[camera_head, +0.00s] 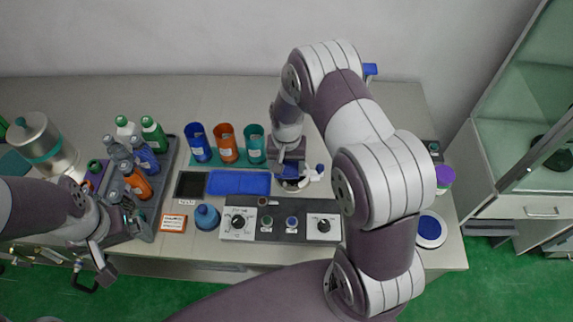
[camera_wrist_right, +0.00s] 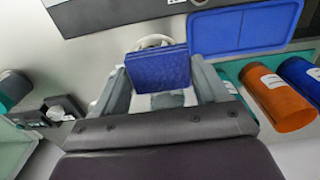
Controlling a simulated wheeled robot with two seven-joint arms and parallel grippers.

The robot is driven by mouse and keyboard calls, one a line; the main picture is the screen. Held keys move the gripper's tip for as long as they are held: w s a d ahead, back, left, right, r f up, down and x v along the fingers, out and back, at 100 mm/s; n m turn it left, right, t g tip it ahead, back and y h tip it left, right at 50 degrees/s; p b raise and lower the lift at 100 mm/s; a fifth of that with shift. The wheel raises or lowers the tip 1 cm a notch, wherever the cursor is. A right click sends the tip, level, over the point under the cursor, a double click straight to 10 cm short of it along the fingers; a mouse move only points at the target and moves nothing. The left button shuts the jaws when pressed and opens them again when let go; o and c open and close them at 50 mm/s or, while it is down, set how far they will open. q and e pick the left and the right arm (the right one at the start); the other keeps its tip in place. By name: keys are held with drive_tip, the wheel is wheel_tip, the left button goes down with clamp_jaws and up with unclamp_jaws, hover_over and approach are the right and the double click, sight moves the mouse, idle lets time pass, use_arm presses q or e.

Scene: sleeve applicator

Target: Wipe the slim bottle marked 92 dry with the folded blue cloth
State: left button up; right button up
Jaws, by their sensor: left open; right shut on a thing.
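My right gripper (camera_head: 290,172) is shut on the folded blue cloth (camera_wrist_right: 158,68), which shows between its two fingers in the right wrist view. It holds the cloth over the table, just right of the flat blue tray. Several bottles stand in the grey crate (camera_head: 152,238) at the left, among them a blue one (camera_head: 145,158), an orange one (camera_head: 138,183) and a grey-capped one (camera_head: 117,150). Their markings are too small to read, so I cannot tell which is 92. My left gripper (camera_head: 93,270) is open and empty at the table's front left, beside the crate.
Blue, orange and teal cups (camera_head: 227,144) stand behind the blue tray (camera_head: 238,183). A control panel (camera_head: 280,225) with knobs lies in front. A white fixture (camera_head: 313,175) is beside my right gripper. A blue squat container (camera_head: 206,217) and orange box (camera_head: 173,223) stand near the crate.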

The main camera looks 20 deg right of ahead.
use_arm(q)
drive_tip(key=shift+f, duration=0.15)
use_arm(e)
drive_tip(key=shift+w+d, duration=0.15)
drive_tip(key=shift+w, duration=0.15)
